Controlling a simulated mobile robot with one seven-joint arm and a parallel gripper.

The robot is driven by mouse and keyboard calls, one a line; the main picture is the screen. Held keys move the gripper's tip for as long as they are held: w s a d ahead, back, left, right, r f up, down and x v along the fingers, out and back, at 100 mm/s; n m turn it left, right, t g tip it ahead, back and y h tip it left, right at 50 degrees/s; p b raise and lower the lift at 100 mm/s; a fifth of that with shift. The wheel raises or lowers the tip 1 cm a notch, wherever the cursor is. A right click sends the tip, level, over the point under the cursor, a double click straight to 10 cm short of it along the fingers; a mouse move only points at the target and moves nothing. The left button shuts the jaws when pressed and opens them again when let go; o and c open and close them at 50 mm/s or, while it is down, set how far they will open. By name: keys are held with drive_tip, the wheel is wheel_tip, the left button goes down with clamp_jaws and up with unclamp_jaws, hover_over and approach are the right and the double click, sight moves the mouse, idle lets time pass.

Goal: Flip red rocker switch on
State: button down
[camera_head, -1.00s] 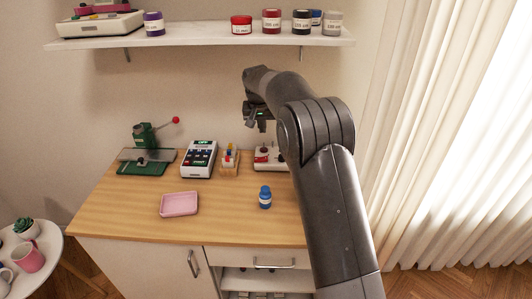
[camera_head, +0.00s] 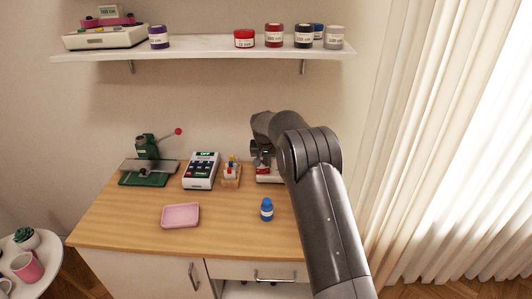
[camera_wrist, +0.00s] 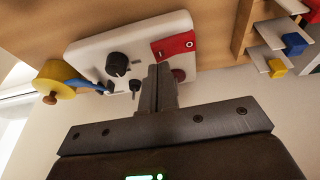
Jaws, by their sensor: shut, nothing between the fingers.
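The white control box (camera_wrist: 95,55) lies on the wooden table in the wrist view. A red switch piece (camera_wrist: 172,46) with a pale round mark sits on its panel, beside a black knob (camera_wrist: 117,64). A dark red button (camera_wrist: 178,75) is partly hidden behind my fingers. My gripper (camera_wrist: 159,68) is shut and empty, its tips over the panel just below the red switch in the picture; I cannot tell whether they touch. In the head view my gripper (camera_head: 262,158) is above the white box (camera_head: 268,179), which my arm mostly hides.
A yellow spool (camera_wrist: 56,80) is at the box's left in the wrist view. A wooden rack (camera_head: 231,175) of small pieces and a white keypad device (camera_head: 201,171) stand beside the box. A blue bottle (camera_head: 266,209) and pink tray (camera_head: 181,215) are in front. A shelf (camera_head: 200,49) hangs above.

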drive_tip(key=shift+d+f, duration=0.1)
drive_tip(key=shift+f, duration=0.65)
drive_tip(key=shift+d+f+y, duration=0.2)
drive_tip(key=shift+f+y, duration=0.2)
drive_tip(key=shift+a+r, duration=0.1)
drive_tip(key=shift+a, duration=0.05)
drive_tip(key=shift+a+r, duration=0.3)
drive_tip(key=shift+a, duration=0.3)
drive_tip(key=w+d+v, duration=0.1)
drive_tip(key=d+v, duration=0.2)
drive_tip(key=v, duration=1)
drive_tip(key=shift+r, duration=0.4)
